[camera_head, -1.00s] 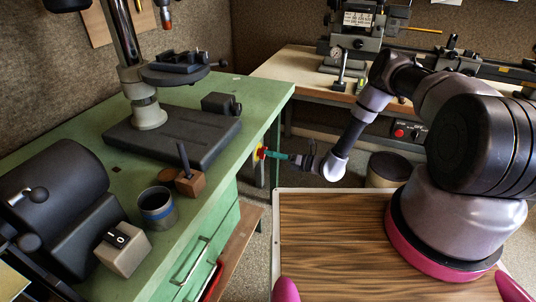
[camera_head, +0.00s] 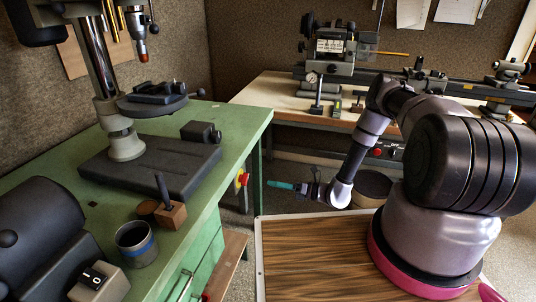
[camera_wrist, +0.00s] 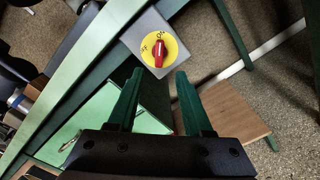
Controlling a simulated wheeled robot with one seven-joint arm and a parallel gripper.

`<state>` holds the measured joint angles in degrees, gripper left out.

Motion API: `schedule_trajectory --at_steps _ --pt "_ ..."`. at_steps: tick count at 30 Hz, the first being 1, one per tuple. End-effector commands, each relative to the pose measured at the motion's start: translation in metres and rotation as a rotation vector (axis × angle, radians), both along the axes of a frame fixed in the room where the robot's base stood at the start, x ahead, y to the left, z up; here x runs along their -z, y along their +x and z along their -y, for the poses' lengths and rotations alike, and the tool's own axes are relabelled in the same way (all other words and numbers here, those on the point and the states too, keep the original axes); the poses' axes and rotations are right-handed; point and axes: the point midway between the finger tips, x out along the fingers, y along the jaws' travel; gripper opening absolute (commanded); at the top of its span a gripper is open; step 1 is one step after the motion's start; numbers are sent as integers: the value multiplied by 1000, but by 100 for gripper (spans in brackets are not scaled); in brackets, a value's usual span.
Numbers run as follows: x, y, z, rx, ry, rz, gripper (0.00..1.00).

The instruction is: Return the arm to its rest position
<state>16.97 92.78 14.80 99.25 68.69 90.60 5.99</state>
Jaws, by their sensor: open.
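My gripper (camera_head: 281,185) is at the end of my arm, low in the gap between the green bench and the back bench. Its teal fingers point left toward the green bench. In the wrist view the two fingers of my gripper (camera_wrist: 159,73) stand apart with nothing between them. A red rotary switch (camera_head: 242,179) on a yellow plate is on the end of the green bench, with a gap between it and my fingertips. In the wrist view the red knob (camera_wrist: 158,53) lies just beyond the fingertips.
The green bench (camera_head: 235,120) carries a drill press, a blue-banded cup (camera_head: 136,244) and a wooden block with a handle (camera_head: 170,212). A lathe stands on the back bench (camera_head: 270,97). A low wooden shelf (camera_head: 229,262) juts out beside the bench. A round bin (camera_head: 371,188) is behind my arm.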

Motion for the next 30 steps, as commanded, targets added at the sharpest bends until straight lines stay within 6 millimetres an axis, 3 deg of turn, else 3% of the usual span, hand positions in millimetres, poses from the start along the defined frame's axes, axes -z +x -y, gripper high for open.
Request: schedule_trajectory --at_steps 5,14,23,30 --pt "-26 8 1 -53 -33 61 50" --pt "-150 19 10 -335 -227 377 50" --pt "-269 -2 26 -604 -469 702 50" --pt "-352 -35 46 -792 -688 955 50"
